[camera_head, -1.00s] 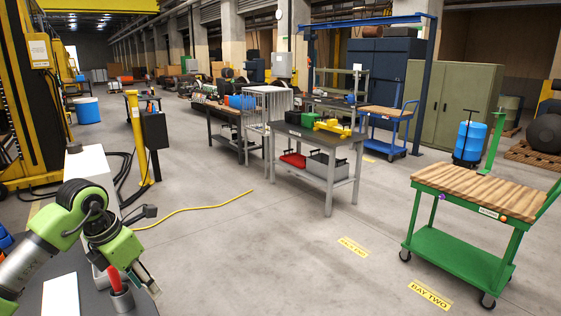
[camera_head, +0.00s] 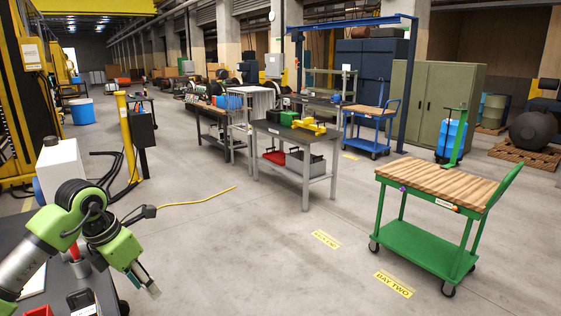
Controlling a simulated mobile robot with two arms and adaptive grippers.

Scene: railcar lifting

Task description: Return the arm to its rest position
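My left arm comes in from the lower left, green and silver, bent at its joints. My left gripper (camera_head: 148,284) points down and right, past the right edge of the dark tabletop (camera_head: 101,277). Nothing shows in it. Its fingertips are too small to tell whether they are open or shut. A grey cup (camera_head: 79,268) with a red-handled tool (camera_head: 74,250) stands on the tabletop behind and left of the gripper, partly covered by my arm. My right gripper is not in view.
A green cart (camera_head: 428,240) with a wooden top (camera_head: 435,182) stands at the right. A grey workbench (camera_head: 305,150) with a yellow tool (camera_head: 309,124) stands in the middle. A yellow cable (camera_head: 195,200) lies on the floor. The floor between is clear.

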